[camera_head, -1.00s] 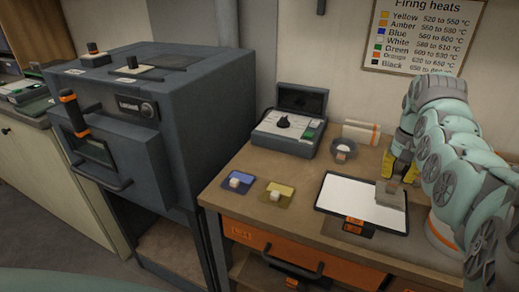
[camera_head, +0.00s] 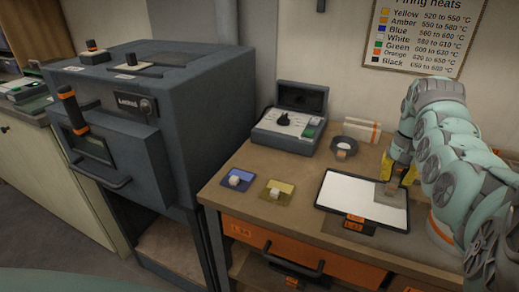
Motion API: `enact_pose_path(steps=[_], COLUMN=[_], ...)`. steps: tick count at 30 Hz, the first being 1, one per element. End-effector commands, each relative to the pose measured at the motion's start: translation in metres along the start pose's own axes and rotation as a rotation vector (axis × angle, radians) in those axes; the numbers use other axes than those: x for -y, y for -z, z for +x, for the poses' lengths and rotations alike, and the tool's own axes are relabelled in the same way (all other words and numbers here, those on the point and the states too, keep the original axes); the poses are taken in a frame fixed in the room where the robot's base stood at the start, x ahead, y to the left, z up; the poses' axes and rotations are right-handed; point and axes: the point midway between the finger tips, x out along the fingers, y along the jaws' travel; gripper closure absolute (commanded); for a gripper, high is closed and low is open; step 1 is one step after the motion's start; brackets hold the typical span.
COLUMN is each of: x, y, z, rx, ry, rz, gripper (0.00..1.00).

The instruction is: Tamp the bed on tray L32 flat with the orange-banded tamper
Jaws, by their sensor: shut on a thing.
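The tray (camera_head: 322,204) lies on the bench with a smooth-looking white bed (camera_head: 350,195) in it. Its front tag (camera_head: 355,226) is orange and black, and the lettering is too small to read surely. The tamper (camera_head: 385,194) shows as a flat grey plate over the right back part of the bed, with a small handle above it. I cannot tell whether the plate touches the bed. My yellow-fingered gripper (camera_head: 401,172) is at the tamper's handle and shut on it. The fingers hide most of the handle, so its band is unclear.
A blue card (camera_head: 232,188) and a yellow card (camera_head: 284,196), each with a pale block, lie left of the tray. A small dark round dish (camera_head: 346,146) and a controller case (camera_head: 288,133) stand behind. The kiln (camera_head: 150,130) is at left.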

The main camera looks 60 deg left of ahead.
Motion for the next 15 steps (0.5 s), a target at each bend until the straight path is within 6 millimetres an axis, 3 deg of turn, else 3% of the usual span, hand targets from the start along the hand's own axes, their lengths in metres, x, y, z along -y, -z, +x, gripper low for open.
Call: enact_pose_path(steps=[15], x=[-0.0002], y=[0.0001], z=[0.0043], rx=[-0.001], ry=[0.000], rz=[0.001], gripper=[1.00])
